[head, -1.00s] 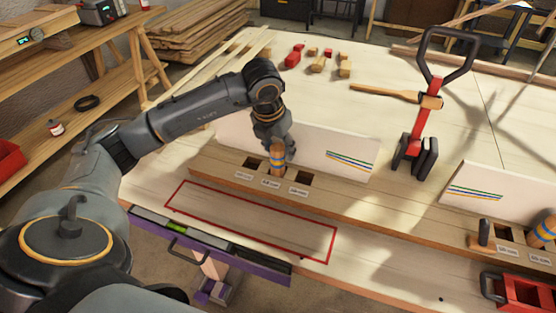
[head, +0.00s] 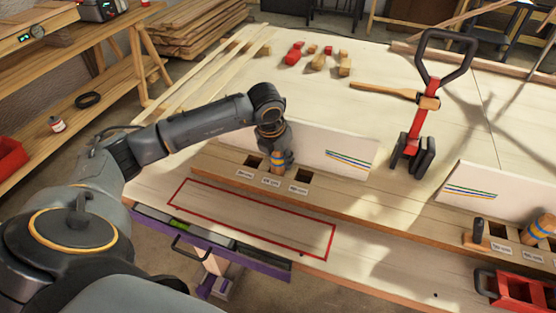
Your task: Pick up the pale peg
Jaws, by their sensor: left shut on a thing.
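The pale wooden peg (head: 278,168) with a blue band stands upright at the middle socket of the long wooden block (head: 225,168). My left gripper (head: 279,158) is shut on its upper part from above. The gripper's fingers hide the peg's top, and I cannot tell how deep its lower end sits in the socket. Dark empty square sockets show on either side of it, with small labels in front. My right gripper is not in view.
A white board (head: 325,150) with coloured stripes stands just behind the block. A red-outlined rectangle (head: 250,222) lies bare in front. A second banded peg (head: 541,230) stands far right. A red tool with a black handle (head: 416,125) and a mallet (head: 385,90) are further back.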

